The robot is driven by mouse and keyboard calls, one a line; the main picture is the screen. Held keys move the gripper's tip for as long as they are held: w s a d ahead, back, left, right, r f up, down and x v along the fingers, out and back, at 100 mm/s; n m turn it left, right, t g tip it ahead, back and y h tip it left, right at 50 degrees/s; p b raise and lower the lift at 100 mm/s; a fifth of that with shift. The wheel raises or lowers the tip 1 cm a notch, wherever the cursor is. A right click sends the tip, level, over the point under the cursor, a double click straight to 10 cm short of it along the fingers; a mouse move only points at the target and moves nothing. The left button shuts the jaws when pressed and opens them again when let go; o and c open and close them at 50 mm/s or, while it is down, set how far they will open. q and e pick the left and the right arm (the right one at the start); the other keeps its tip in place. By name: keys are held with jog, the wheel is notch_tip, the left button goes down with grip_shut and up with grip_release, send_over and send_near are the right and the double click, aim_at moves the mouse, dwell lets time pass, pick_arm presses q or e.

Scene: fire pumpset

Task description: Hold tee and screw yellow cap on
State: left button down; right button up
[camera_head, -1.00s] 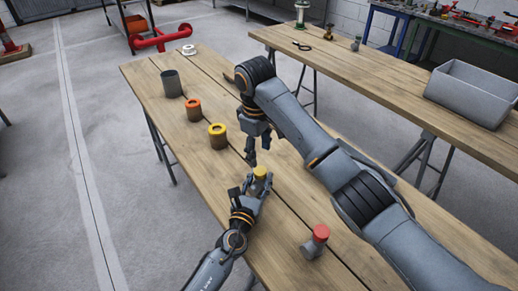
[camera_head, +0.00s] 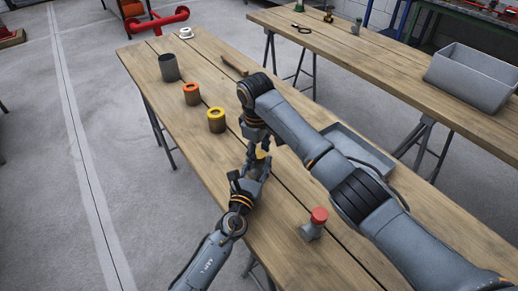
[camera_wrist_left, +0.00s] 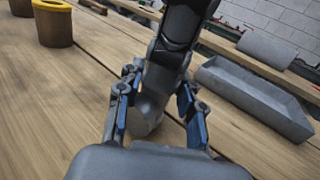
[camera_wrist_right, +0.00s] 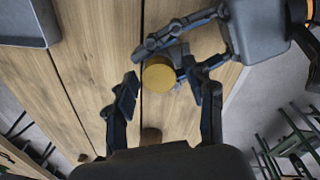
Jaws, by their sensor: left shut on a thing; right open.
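A grey tee (camera_wrist_left: 150,112) stands between the fingers of my left gripper (camera_wrist_left: 155,112), which is shut on it. In the head view my left gripper (camera_head: 257,168) is low over the near table. The yellow cap (camera_wrist_right: 158,75) sits on top of the tee, seen from above in the right wrist view; I cannot tell whether it is threaded. My right gripper (camera_wrist_right: 166,80) is open, with its fingers on either side of the cap. In the head view the right gripper (camera_head: 258,142) hides most of the cap.
A red-capped fitting (camera_head: 314,224) stands nearer on the table. A yellow-rimmed container (camera_head: 216,121), an orange-rimmed one (camera_head: 191,95), a dark cup (camera_head: 169,68) and a white ring (camera_head: 186,33) line the left side. A grey tray (camera_head: 362,150) lies behind my right arm.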

pick_arm(q)
jog(key=shift+s+a+f, duration=0.1)
jog(key=shift+f, duration=0.3)
pick_arm(e)
grip_shut()
jog(key=shift+o, duration=0.9)
grip_release()
notch_tip(320, 180, up, 12)
jog(key=s, duration=0.1)
jog(key=shift+s+a, duration=0.15)
jog(key=shift+a, duration=0.1)
